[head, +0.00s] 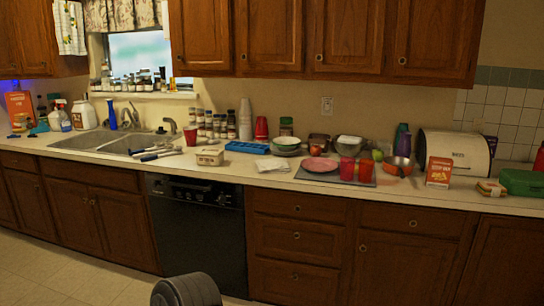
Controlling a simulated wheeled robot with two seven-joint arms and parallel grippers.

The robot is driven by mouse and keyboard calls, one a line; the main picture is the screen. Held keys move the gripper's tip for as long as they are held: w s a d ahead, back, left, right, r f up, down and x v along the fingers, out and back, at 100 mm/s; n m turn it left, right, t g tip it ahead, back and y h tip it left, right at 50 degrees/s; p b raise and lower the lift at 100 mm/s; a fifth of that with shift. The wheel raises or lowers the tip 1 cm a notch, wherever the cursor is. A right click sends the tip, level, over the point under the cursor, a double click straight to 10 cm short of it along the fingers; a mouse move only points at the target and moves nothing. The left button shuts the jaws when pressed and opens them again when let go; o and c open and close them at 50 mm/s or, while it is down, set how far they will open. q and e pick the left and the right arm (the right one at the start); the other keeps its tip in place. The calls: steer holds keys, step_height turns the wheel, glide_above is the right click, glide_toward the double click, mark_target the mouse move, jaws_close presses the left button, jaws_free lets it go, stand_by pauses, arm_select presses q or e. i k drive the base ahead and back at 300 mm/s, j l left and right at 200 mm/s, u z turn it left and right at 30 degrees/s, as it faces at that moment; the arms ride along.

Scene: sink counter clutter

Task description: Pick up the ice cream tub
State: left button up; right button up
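A small cream-coloured tub (210,156) with dark print on its side stands upright near the front edge of the counter, right of the sink and above the black dishwasher. It looks like the ice cream tub, though its print is too small to read. Nothing covers it. Neither of my grippers is in view. A dark rounded part at the bottom edge appears to be mine.
The double sink (115,142) lies left of the tub. A red cup (190,136) and several spice jars stand behind it. To its right are a blue tray (247,147), white napkins (273,165) and a pink plate (320,164). The floor before the cabinets is clear.

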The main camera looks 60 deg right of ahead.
mark_target(212, 158)
steer(key=z, duration=2.75)
steer(key=i+u, duration=0.3)
steer(key=i, duration=0.25)
steer(key=i+u, duration=0.25)
steer(key=i, duration=0.25)
steer(key=i+l+u, duration=0.3)
steer(key=i, duration=0.25)
steer(key=i+j+u, duration=0.2)
steer(key=u, duration=0.3)
steer(key=i+u, duration=0.75)
steer(key=u, duration=0.2)
steer(key=i+l+u, duration=0.15)
steer(key=i+u, duration=0.2)
steer(key=u, duration=0.15)
steer(key=i+j+u, duration=0.25)
steer(key=i, duration=0.7)
steer(key=i+l+u, duration=0.1)
steer(key=i+u, duration=0.2)
steer(key=i, duration=2.4)
